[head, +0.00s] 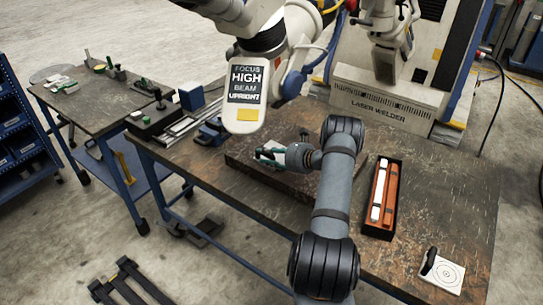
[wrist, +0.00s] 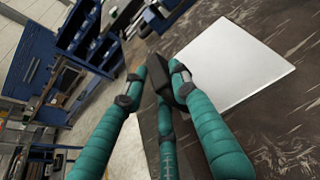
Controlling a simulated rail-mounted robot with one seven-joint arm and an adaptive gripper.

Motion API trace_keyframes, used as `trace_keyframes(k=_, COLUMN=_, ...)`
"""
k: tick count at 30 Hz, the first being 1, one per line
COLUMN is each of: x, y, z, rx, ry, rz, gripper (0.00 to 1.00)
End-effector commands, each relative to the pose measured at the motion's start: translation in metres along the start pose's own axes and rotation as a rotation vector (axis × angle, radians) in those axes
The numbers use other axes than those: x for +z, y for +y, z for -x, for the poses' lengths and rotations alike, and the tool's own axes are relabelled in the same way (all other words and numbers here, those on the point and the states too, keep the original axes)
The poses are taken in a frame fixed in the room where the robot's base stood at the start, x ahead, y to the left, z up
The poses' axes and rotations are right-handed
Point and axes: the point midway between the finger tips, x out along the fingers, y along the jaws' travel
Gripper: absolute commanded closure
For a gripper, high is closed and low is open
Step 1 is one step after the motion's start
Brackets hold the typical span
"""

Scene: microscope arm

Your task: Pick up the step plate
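A flat, pale, four-sided plate (wrist: 235,65), which looks like the step plate, shows in the wrist view just right of my fingertips. Its left edge is partly hidden behind my right finger. My gripper (wrist: 158,78) has teal fingers that converge close together, with a dark block between their tips. I cannot tell whether they pinch the plate's edge or only stand beside it. In the head view my gripper (head: 266,154) is low over the dark slab (head: 245,167) on the bench, and a small pale patch of the plate (head: 279,157) shows beside it.
An open black case (head: 381,198) with orange and white bars lies right of my arm. A white target card (head: 440,271) with a dark object on it lies at the bench's front right. The laser welder (head: 395,105) stands behind.

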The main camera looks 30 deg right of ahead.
Motion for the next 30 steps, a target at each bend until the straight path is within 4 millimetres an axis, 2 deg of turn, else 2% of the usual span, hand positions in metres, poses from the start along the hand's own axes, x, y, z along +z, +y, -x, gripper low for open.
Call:
trace_keyframes(k=13, x=0.0001, y=0.0000, z=0.0001, rx=0.000, ry=0.000, rz=-0.001, gripper=1.00)
trace_keyframes(k=30, x=0.0015, y=-0.0003, z=0.0002, rx=0.000, ry=-0.003, rz=-0.001, gripper=1.00)
